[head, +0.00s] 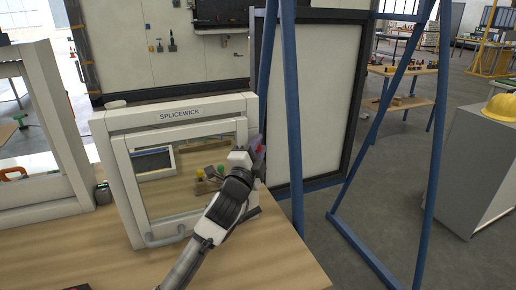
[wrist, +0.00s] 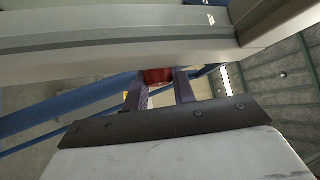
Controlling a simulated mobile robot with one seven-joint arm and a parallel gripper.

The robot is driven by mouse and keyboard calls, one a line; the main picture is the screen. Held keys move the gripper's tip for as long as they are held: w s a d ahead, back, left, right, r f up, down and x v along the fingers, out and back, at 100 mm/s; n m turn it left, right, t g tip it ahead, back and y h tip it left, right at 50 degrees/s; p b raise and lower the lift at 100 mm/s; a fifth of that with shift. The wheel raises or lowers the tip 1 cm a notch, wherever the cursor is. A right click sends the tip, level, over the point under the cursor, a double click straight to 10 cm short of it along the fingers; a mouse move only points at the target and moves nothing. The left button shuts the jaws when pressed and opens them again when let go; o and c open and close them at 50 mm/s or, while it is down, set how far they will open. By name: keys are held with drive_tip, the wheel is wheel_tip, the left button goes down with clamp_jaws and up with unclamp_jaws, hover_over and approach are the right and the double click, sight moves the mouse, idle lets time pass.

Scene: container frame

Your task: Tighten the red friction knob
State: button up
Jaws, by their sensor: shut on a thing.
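The red friction knob (wrist: 157,76) shows in the wrist view between the two dark purple fingers of my gripper (wrist: 161,84), by the edge of a pale frame bar. My gripper is shut on the knob. Part of the knob is hidden by the bar and the fingers. In the head view, my gripper (head: 258,154) is at the right side of the white SPLICEWICK frame (head: 118,125). The knob cannot be made out clearly there. The frame's window panel, with a grey handle (head: 166,238) at its lower edge, stands upright on the wooden table.
The wooden table (head: 262,262) has bare room in front of the frame. Blue metal posts (head: 293,110) stand close to the right of my gripper. Behind the frame window are small yellow and green items (head: 221,169). A grey cabinet (head: 485,165) with a yellow helmet (head: 502,107) stands far right.

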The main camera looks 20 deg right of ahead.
drive_tip(key=m+g+y+p, duration=0.1)
drive_tip(key=m+g, duration=0.1)
drive_tip(key=m, duration=0.1)
drive_tip(key=shift+r, duration=0.1)
drive_tip(key=shift+m+g+y+p, duration=0.6)
drive_tip(key=shift+m+g+p, duration=0.1)
drive_tip(key=shift+p, duration=0.15)
drive_tip(key=shift+f, duration=0.2)
drive_tip(key=o, duration=1)
